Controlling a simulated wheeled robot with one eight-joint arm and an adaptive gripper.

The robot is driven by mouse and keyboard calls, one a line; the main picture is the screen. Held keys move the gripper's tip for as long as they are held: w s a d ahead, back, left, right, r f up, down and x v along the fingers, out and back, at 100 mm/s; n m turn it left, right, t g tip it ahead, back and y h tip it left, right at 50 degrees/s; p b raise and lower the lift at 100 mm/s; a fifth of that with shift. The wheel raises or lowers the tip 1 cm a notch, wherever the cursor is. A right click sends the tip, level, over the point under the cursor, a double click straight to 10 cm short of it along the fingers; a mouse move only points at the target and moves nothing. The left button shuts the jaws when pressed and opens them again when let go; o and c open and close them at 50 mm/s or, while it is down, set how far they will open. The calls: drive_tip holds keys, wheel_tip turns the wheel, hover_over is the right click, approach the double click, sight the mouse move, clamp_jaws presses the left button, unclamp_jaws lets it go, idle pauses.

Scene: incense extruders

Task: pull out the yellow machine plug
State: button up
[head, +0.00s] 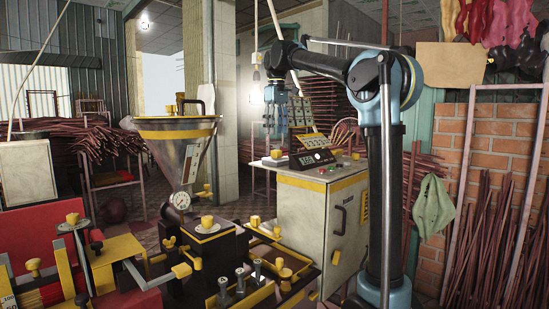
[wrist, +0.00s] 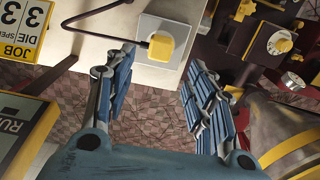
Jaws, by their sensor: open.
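The yellow machine plug (wrist: 160,47) sits on a pale square socket plate (wrist: 181,28) on the cabinet top, with a black cable looping from it, in the wrist view. In the head view the plug (head: 276,154) shows small near the cabinet's back left corner. My gripper (wrist: 160,62) is open and empty, its blue jointed fingers spread left and right. The plug lies beyond the fingertips, roughly in line with the gap between them. In the head view my gripper (head: 275,139) hangs pointing down above the plug. I see no contact with the plug.
The cream cabinet (head: 308,220) carries a black display box (head: 312,159) and a sign board (head: 314,146) near the plug. A metal hopper (head: 180,150) stands left of it. In the wrist view the hopper (wrist: 285,135) is close to my right finger.

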sight(276, 154)
drive_tip(key=shift+f, duration=0.1)
drive_tip(key=shift+f, duration=4.4)
clamp_jaws()
drive_tip(key=shift+r, duration=0.1)
drive_tip(key=shift+r, duration=2.9)
